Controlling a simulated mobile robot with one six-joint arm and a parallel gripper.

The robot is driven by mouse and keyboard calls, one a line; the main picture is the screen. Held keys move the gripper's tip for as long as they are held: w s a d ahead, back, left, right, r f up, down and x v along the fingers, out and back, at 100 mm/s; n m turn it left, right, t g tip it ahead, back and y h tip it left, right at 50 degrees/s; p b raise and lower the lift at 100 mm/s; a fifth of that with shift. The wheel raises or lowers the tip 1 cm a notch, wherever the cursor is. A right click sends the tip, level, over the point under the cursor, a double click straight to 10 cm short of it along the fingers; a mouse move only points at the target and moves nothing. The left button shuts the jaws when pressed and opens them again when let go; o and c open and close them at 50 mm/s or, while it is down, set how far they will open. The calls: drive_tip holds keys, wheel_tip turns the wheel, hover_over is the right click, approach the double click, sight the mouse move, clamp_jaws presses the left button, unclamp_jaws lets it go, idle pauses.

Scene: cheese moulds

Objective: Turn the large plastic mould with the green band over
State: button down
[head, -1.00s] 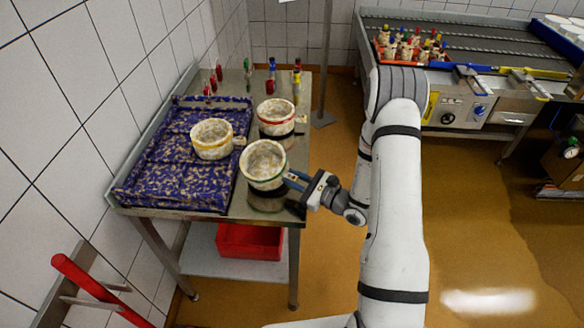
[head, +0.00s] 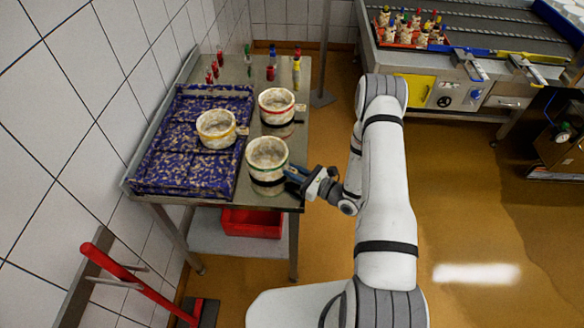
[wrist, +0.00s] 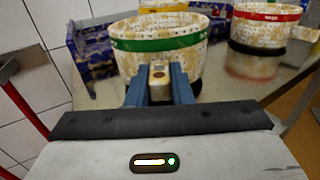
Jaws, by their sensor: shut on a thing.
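The large plastic mould with the green band (head: 267,154) is a pale, speckled round pot at the front right of the steel table. Its open mouth faces up in the head view. In the wrist view the green band (wrist: 165,45) runs around it just below the rim, and its base looks dark. My gripper (head: 295,177) comes from the right at the mould's side. In the wrist view its blue fingers (wrist: 160,88) are shut on a small pale block-like grip on the mould's near side. I cannot tell whether the base touches the table.
Small coloured bottles (head: 271,72) stand at the table's back. A red crate (head: 251,222) is on the lower shelf. Tiled wall bounds the left.

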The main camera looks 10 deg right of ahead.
idle(0.4)
drive_tip(key=c, duration=1.2)
unclamp_jaws()
drive_tip(key=v, duration=0.7)
wheel_tip(320, 180, up, 6)
idle(0.8)
idle(0.4)
